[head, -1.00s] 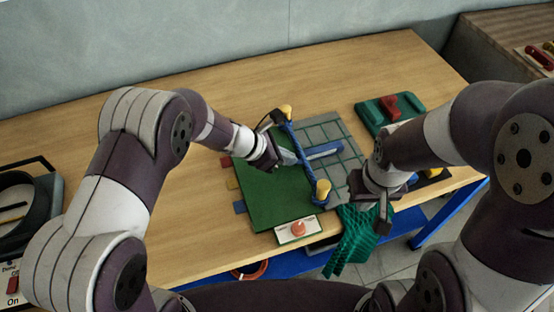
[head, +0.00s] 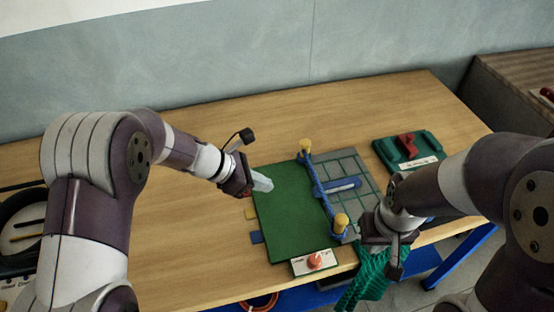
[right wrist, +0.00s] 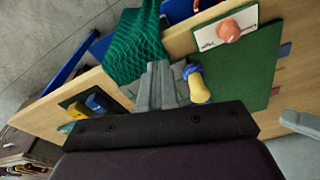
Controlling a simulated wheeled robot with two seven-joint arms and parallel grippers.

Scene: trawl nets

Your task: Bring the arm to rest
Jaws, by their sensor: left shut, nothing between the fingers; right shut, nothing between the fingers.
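My left gripper (head: 262,182) is shut and empty, its pale fingers over the left back corner of the green board (head: 285,205) in the head view. My right gripper is shut and empty near the board's front right corner; its grey fingers (right wrist: 163,86) show in the right wrist view. In the head view its fingers are mostly hidden by its own wrist. The green net (head: 366,282) hangs over the table's front edge beside my right gripper; I cannot tell whether they touch. A blue rope (head: 319,188) runs between two yellow-topped posts on the board.
A white panel with an orange knob (head: 315,261) is at the board's front edge. A green tray (head: 420,160) with a red piece stands at the right. A round black device (head: 15,225) is at the far left.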

